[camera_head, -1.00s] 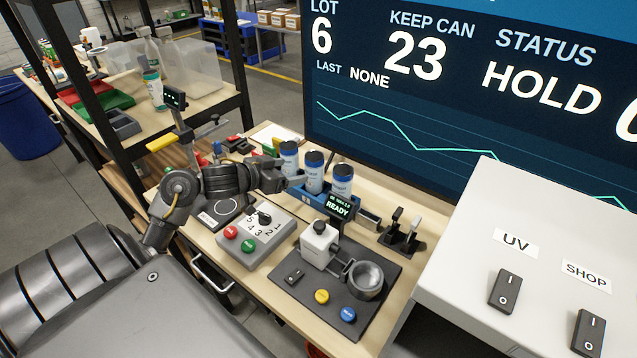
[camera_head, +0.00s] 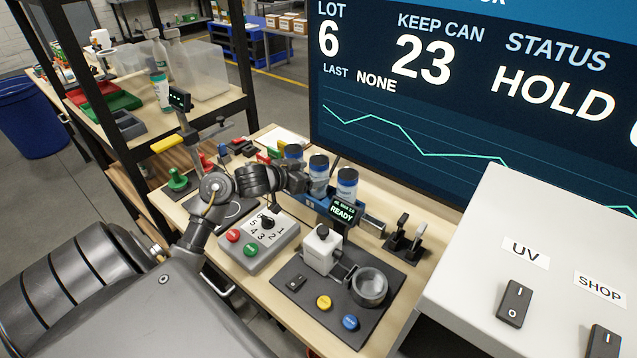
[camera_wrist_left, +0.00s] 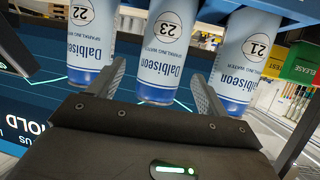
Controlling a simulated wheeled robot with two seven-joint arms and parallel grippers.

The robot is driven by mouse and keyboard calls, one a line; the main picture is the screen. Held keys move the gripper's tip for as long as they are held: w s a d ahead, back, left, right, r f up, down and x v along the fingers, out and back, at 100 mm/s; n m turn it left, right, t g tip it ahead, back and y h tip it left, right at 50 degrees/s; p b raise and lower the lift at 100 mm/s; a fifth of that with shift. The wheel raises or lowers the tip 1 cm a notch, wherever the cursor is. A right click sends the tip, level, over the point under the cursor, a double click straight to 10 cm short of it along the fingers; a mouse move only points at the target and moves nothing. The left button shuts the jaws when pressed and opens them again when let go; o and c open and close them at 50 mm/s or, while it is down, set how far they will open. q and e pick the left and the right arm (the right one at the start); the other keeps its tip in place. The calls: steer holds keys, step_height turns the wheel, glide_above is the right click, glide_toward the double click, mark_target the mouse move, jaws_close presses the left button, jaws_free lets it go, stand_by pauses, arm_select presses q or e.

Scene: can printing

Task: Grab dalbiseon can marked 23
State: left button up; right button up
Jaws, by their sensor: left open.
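Three blue-and-white Dalbiseon cans stand in a row in a blue rack (camera_head: 318,205). In the left wrist view they appear upside down. The can marked 23 (camera_wrist_left: 163,50) is in the middle, and I take it to be the middle can in the head view (camera_head: 319,172). The can marked 22 (camera_wrist_left: 90,40) is at its left and the can marked 21 (camera_wrist_left: 243,60) at its right. My left gripper (camera_wrist_left: 157,72) is open, with one finger toward each side of can 23. In the head view the gripper (camera_head: 306,182) partly hides the leftmost can (camera_head: 293,152).
A screen (camera_head: 450,110) reads KEEP CAN 23, STATUS HOLD, close behind the cans. A white UV/SHOP switch box (camera_head: 500,230) is at the right.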

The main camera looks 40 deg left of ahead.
arm_select(q)
steer(key=x, duration=0.4)
steer(key=shift+w, duration=0.2)
steer(key=shift+s, duration=0.1)
steer(key=shift+c, duration=0.4)
steer(key=c, duration=1)
